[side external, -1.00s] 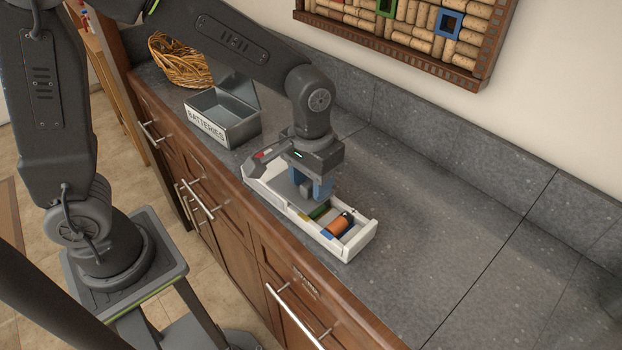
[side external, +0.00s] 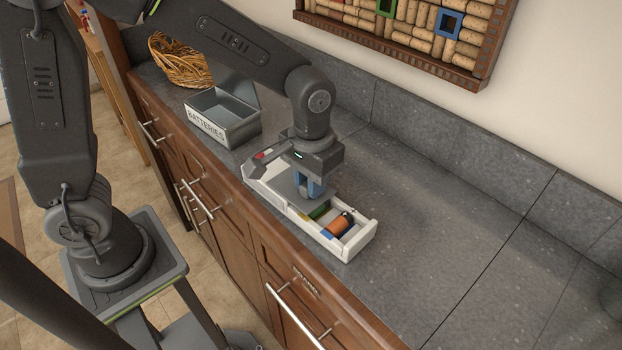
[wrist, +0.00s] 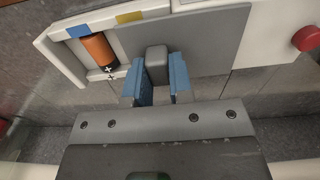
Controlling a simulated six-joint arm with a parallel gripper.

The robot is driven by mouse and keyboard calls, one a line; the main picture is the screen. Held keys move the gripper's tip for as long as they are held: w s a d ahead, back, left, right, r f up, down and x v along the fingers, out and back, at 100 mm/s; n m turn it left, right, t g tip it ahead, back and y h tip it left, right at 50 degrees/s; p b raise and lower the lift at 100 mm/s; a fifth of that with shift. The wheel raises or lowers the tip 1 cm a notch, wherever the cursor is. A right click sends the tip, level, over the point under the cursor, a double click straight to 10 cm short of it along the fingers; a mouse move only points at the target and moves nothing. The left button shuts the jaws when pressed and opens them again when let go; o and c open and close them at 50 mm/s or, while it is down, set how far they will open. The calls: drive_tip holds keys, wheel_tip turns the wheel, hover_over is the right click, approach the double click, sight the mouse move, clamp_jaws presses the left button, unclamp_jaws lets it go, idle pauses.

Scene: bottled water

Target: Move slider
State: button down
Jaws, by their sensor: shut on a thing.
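The slider is a flat grey panel (wrist: 217,38) with a small grey knob (wrist: 156,62), set in a white case (side external: 351,245) on the counter. My gripper (side external: 309,188) is over the case, pointing down. In the wrist view its blue fingers (wrist: 157,78) stand on either side of the knob and are shut on it. The panel covers part of the case. The open part shows an orange-and-black battery (wrist: 99,50) beside a blue mark and a yellow mark. In the side view a green piece (side external: 319,211) lies near the battery.
A metal box labelled BATTERIES (side external: 224,119) stands behind the case, with a wicker basket (side external: 180,61) beyond it. A red button (wrist: 306,39) shows on the case. The counter to the right (side external: 450,210) is clear; its front edge runs close to the case.

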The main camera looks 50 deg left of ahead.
drive_tip(key=shift+s+a, duration=0.15)
drive_tip(key=shift+a, duration=1.8)
drive_tip(key=c, duration=1)
unclamp_jaws()
wheel_tip(320, 180, up, 14)
drive_tip(key=s+a+f+t, duration=0.1)
drive_tip(key=s+a+t, duration=0.1)
drive_tip(key=s, duration=0.4)
drive_tip(key=s+a+m+t, duration=0.1)
drive_tip(key=s+a+t, duration=0.2)
drive_tip(key=s, duration=0.3)
drive_tip(key=shift+s+a+f+t, duration=0.15)
drive_tip(key=shift+a+f+t, duration=0.15)
drive_tip(key=shift+a+f, duration=0.05)
